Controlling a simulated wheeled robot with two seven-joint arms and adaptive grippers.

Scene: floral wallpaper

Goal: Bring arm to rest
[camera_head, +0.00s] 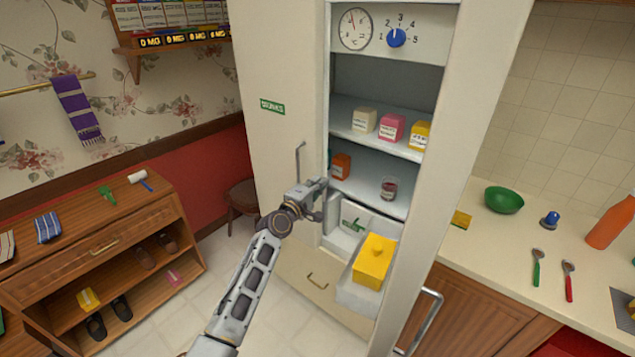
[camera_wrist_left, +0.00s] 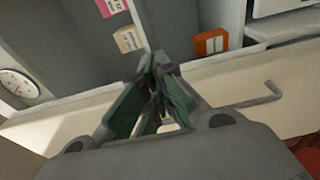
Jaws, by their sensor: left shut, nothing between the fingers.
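My left arm (camera_head: 250,280) reaches up from the bottom of the head view to the open cabinet. My left gripper (camera_head: 320,198) is at its end, in front of the cabinet's left edge, below a metal handle (camera_head: 299,160). In the left wrist view the green-padded fingers (camera_wrist_left: 155,72) are closed together with nothing between them. The handle (camera_wrist_left: 262,97) shows to their right there, apart from them. My right gripper is not in view.
The tall cabinet (camera_head: 285,60) holds several small boxes on its shelves. A yellow container (camera_head: 374,262) sits in a pulled-out lower drawer (camera_head: 357,296) just right of my gripper. A wooden shoe rack (camera_head: 60,270) stands left, a counter (camera_head: 515,240) right. Floor (camera_head: 212,262) shows between rack and cabinet.

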